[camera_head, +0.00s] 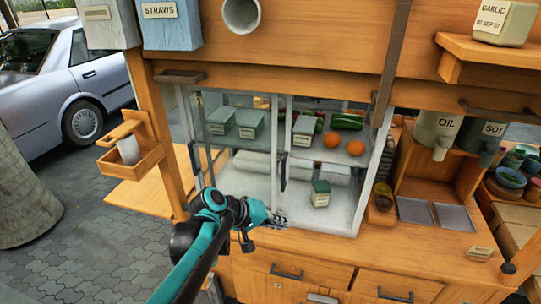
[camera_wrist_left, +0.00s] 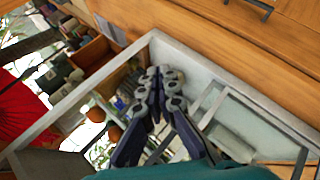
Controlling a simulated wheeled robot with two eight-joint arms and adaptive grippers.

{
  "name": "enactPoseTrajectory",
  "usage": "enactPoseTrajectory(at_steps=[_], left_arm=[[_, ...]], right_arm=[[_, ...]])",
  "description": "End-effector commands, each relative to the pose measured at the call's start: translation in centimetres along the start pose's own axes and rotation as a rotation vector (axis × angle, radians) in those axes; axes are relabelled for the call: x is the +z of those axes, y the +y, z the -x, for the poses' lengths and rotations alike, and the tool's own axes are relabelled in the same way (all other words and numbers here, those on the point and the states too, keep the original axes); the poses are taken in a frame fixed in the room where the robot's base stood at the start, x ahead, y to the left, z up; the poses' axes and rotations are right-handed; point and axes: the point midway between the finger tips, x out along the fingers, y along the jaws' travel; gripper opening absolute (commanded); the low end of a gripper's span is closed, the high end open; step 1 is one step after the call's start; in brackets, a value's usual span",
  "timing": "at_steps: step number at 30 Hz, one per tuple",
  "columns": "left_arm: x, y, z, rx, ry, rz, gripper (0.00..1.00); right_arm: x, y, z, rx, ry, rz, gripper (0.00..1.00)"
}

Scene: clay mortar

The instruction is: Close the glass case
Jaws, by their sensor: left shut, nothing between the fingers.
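The glass case (camera_head: 372,185) is a white-framed cabinet in the middle of the head view. Its sliding glass panels (camera_head: 238,150) sit towards the left half, with dark vertical handles at the left edge and near the middle. The right half looks open, with its contents showing clearly. My left gripper (camera_head: 279,220) is shut and empty, low at the front of the case near the foot of the middle door frame. In the left wrist view its closed fingers (camera_wrist_left: 164,74) lie in front of the white frame (camera_wrist_left: 190,62); whether they touch it I cannot tell. My right gripper is not in view.
Inside are oranges (camera_head: 331,140), green vegetables (camera_head: 347,122), pale-green boxes (camera_head: 250,124) and a small green box (camera_head: 320,193). Oil (camera_head: 437,132) and soy (camera_head: 482,137) dispensers stand right. A wooden holder (camera_head: 131,150) juts out left. Drawers with handles lie below the counter.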

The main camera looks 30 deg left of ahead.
Motion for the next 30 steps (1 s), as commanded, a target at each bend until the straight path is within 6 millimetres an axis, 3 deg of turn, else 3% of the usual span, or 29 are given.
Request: enactPoseTrajectory(at_steps=[1,6,9,12,16,20,30], left_arm=[[-3.0,0.2,0.8,0.066,0.016,0.063,0.0],[-11.1,-0.5,3.9,0.333,0.064,0.224,0.0],[-14.8,-1.8,6.4,0.475,0.101,0.278,0.0],[-17.1,-3.2,8.6,0.584,0.13,0.306,0.0],[-18.5,-4.3,10.4,0.665,0.154,0.319,0.0],[-18.9,-4.4,10.4,0.688,0.158,0.32,0.0],[-20.2,-0.8,5.6,0.687,0.154,0.319,0.0]], right_arm=[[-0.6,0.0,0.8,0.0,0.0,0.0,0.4],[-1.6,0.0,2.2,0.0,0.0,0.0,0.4],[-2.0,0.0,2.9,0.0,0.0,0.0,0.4],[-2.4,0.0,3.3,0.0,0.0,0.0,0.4],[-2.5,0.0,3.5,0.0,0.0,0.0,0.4],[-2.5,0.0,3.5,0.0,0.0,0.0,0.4],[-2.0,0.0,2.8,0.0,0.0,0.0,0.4]])
